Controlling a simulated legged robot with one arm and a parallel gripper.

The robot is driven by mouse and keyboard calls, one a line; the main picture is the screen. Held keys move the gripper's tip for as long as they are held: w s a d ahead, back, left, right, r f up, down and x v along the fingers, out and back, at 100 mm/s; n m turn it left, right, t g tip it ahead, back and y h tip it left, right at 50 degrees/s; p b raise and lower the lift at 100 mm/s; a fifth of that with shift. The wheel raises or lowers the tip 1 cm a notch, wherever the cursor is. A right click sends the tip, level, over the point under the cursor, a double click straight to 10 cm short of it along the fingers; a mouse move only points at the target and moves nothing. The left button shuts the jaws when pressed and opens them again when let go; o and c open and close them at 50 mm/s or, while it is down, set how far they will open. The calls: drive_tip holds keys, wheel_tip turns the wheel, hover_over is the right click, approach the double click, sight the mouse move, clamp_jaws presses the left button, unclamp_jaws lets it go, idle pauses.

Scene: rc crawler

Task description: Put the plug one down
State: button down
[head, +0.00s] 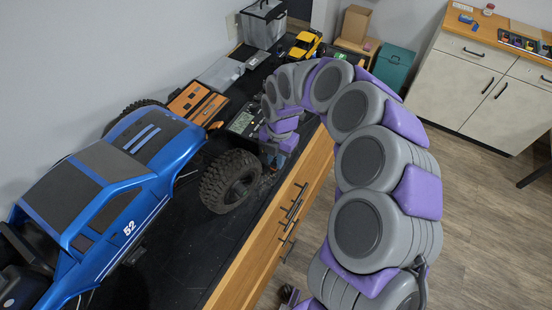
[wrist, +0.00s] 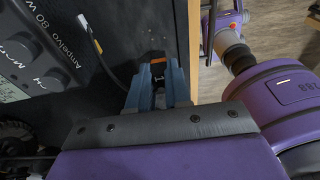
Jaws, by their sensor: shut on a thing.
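My gripper (wrist: 156,72) shows in the wrist view with its two blue-grey fingers shut on a small dark piece with an orange end (wrist: 158,60), which I take for the plug. The fingers hide most of it. It is over the black bench top, close to the wooden edge; I cannot tell whether it touches the top. A black cable with a yellow connector (wrist: 97,46) lies to the left, its other end running toward the fingers. In the head view my gripper (head: 273,157) is beside the truck's wheel, and the plug cannot be made out.
A charger (head: 243,121) with a lit display stands beside my gripper; it also shows in the wrist view (wrist: 35,50). A blue truck (head: 100,200) fills the left of the bench (head: 228,238). An orange-and-black case (head: 197,102) and a yellow toy vehicle (head: 304,44) stand farther back.

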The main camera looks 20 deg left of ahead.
drive_tip(key=shift+f, duration=0.45)
drive_tip(key=shift+a, duration=0.1)
drive_tip(key=c, duration=1.1)
unclamp_jaws()
drive_tip(key=shift+o, duration=0.2)
wheel_tip(320, 180, up, 12)
drive_tip(key=w, duration=0.1)
drive_tip(key=shift+w, duration=0.3)
